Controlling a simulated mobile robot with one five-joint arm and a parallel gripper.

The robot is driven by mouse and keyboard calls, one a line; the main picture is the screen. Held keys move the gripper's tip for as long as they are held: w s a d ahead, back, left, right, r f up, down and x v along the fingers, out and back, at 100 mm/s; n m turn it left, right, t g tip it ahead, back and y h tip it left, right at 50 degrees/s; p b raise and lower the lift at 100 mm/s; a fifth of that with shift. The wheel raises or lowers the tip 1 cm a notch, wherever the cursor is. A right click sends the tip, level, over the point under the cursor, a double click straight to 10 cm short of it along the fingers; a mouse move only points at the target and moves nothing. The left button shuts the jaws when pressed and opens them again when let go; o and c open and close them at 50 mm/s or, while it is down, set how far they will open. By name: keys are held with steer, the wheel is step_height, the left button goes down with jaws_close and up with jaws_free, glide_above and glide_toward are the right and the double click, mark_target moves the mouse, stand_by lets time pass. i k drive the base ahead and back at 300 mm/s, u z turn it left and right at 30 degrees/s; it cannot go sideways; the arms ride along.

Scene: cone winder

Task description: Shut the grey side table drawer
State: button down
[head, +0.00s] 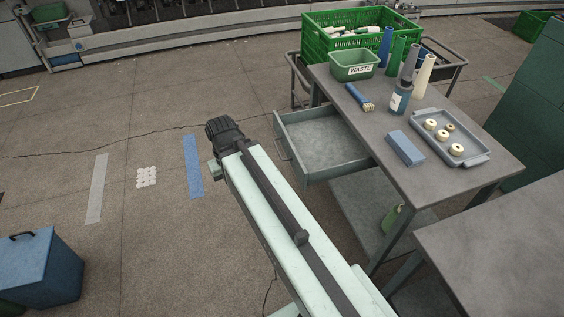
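The grey side table (385,125) stands right of centre. Its drawer (322,147) is pulled out to the left, and its empty grey inside shows. The drawer handle (281,148) is on the left face of the drawer front. A pale green arm of mine reaches up from the bottom to left of the drawer. At its far end is a dark ribbed part, which seems to be my gripper (226,132). It is left of the drawer front, apart from it in the picture. Its fingers cannot be made out, and nothing is seen held.
A blue box (38,268) stands lower left.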

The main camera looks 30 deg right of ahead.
mark_target(319, 146)
steer(key=k, duration=0.35)
steer(key=u, duration=1.55)
steer(key=i, duration=0.7)
steer(key=z, duration=0.2)
